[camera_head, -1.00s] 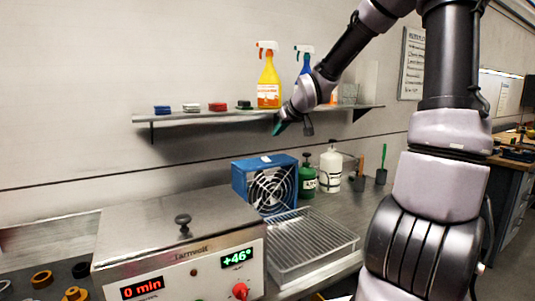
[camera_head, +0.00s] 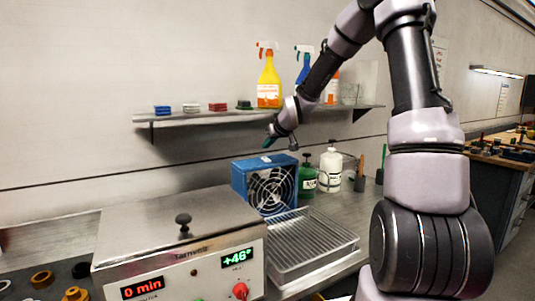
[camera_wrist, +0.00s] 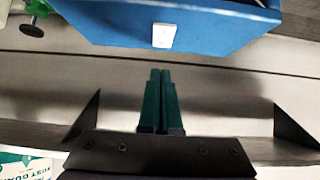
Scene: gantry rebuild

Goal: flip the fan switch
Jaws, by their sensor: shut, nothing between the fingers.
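The fan is a blue box (camera_head: 238,181) with a round grille on its front, standing on the metal bench behind the wire-rack tray. Its blue casing also fills the top of the wrist view (camera_wrist: 100,22). A small white switch (camera_wrist: 163,36) shows on that casing, and a small light patch (camera_head: 266,159) shows on the fan's top in the head view. My gripper (camera_head: 267,143) is above the fan, near its top and apart from it. In the wrist view my gripper's green fingers (camera_wrist: 160,72) are together, empty, pointing toward the casing just below the switch.
A wall shelf (camera_head: 200,118) with spray bottles (camera_head: 269,80) and small coloured items is close above my gripper. A green bottle (camera_head: 307,178) and a white bottle (camera_head: 330,170) stand right of the fan. A steel heater unit (camera_head: 180,240) and a rack tray (camera_head: 310,245) are in front.

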